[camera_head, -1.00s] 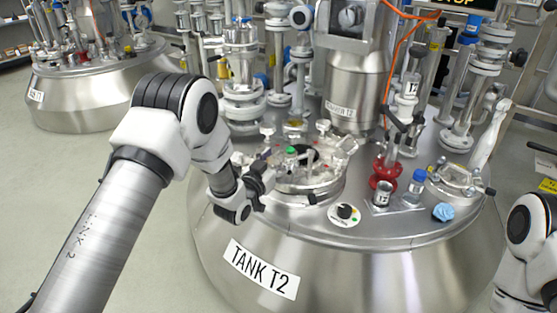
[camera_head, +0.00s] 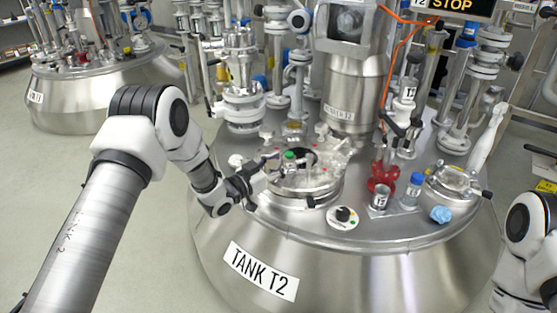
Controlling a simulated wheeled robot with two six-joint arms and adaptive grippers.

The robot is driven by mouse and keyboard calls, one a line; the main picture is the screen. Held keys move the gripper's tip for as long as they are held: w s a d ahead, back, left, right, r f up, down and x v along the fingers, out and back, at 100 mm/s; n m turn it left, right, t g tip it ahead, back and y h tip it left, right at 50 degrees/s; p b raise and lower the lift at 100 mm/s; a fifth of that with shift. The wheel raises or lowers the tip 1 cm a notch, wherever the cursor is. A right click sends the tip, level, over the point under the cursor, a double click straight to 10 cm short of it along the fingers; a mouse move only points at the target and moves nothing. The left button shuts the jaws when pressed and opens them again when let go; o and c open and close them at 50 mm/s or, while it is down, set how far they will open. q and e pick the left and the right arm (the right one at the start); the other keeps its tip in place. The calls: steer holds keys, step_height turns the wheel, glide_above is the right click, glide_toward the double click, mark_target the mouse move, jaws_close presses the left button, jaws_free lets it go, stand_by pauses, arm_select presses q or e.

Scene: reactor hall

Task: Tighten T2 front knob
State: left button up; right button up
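Tank T2 (camera_head: 345,270) is a large steel vessel with a "TANK T2" label on its front. On its top sits a round clamped lid (camera_head: 305,185) with a green-capped fitting (camera_head: 289,156) and several clamp knobs around the rim. One rim knob (camera_head: 266,134) shows at the back left of the lid. My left gripper (camera_head: 264,178) is at the left edge of the lid, its dark fingers spread apart around the rim there. Whether a knob lies between them is hard to see. My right arm shows at the lower right edge; its gripper is out of view.
A red valve fitting (camera_head: 383,177) rises behind. Another tank (camera_head: 75,100) stands far left; the floor between is clear.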

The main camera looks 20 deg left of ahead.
arm_select(q)
steer(key=shift+m+g+h, duration=0.8)
steer(key=shift+m+h, duration=0.1)
steer(key=shift+h, duration=0.3)
steer(key=shift+s+d+m+g+h+p, duration=0.15)
steer(key=shift+m+g+h+p, duration=0.2)
steer(key=shift+m+g+h, duration=0.7)
steer(key=m+g+h, duration=0.2)
steer(key=g, duration=0.1)
steer(key=shift+s+d+f+m+g+b, duration=0.15)
steer(key=shift+s+m+g+b, duration=0.1)
steer(key=shift+b, duration=0.15)
steer(key=shift+m+g+h+b, duration=0.3)
steer(key=shift+m+g+h, duration=0.25)
steer(key=shift+g, duration=0.15)
steer(key=m+g+b, duration=0.2)
steer(key=g, duration=0.1)
steer(key=m+g+h+b, duration=0.1)
steer(key=shift+s+d+f+g+b, duration=0.2)
steer(key=shift+s+g+b, duration=0.1)
steer(key=shift+g+b, duration=0.1)
steer(key=shift+s+r+m+g+b, duration=0.15)
steer(key=shift+m+g+b, duration=0.6)
steer(key=shift+g+b, duration=0.15)
steer(key=shift+r+g, duration=0.2)
steer(key=shift+g, duration=0.3)
